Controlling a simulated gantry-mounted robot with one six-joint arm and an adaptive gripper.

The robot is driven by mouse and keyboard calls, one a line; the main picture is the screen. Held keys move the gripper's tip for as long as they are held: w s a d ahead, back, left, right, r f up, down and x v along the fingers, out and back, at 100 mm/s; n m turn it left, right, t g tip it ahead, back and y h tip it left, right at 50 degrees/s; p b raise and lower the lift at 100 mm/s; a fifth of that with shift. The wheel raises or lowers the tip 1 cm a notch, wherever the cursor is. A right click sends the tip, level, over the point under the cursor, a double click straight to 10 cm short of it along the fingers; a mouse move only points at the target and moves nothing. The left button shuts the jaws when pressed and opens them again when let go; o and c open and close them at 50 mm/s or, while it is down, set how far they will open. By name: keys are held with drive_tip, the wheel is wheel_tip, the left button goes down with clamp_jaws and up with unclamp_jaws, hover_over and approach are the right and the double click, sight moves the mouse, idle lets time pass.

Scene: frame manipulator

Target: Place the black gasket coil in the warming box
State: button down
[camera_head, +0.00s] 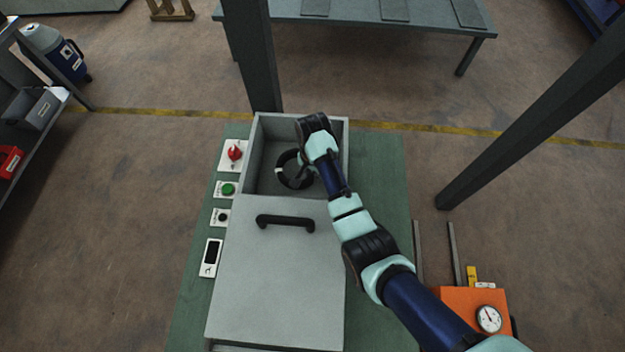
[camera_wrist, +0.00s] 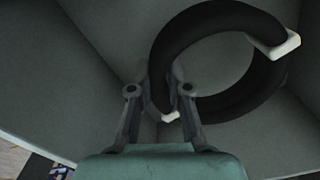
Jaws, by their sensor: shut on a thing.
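The black gasket coil (camera_head: 283,167) is a thick black ring with white bands, inside the open part of the grey warming box (camera_head: 257,150). In the wrist view the coil (camera_wrist: 205,19) lies in front of the fingers, with the box's grey walls (camera_wrist: 100,30) around it. My gripper (camera_wrist: 160,110) is shut on the near left side of the coil, by a white band. In the head view my wrist hides the fingertips and part of the coil. I cannot tell whether the coil touches the box floor. The box's sliding lid (camera_head: 275,270) with a black handle (camera_head: 285,223) covers the nearer part.
Left of the box are a red knob (camera_head: 235,153), a green button (camera_head: 228,189), a black button (camera_head: 222,216) and a dark display (camera_head: 211,257). Dark posts (camera_head: 253,60) stand behind and right (camera_head: 535,120). An orange unit with a gauge (camera_head: 488,318) is at lower right.

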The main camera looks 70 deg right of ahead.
wheel_tip(320, 180, down, 4)
drive_tip(key=shift+b, duration=0.35)
drive_tip(key=c, duration=1.1)
unclamp_jaws()
wheel_tip(320, 180, up, 12)
drive_tip(key=shift+r+p, duration=0.1)
drive_tip(key=shift+p, duration=0.85)
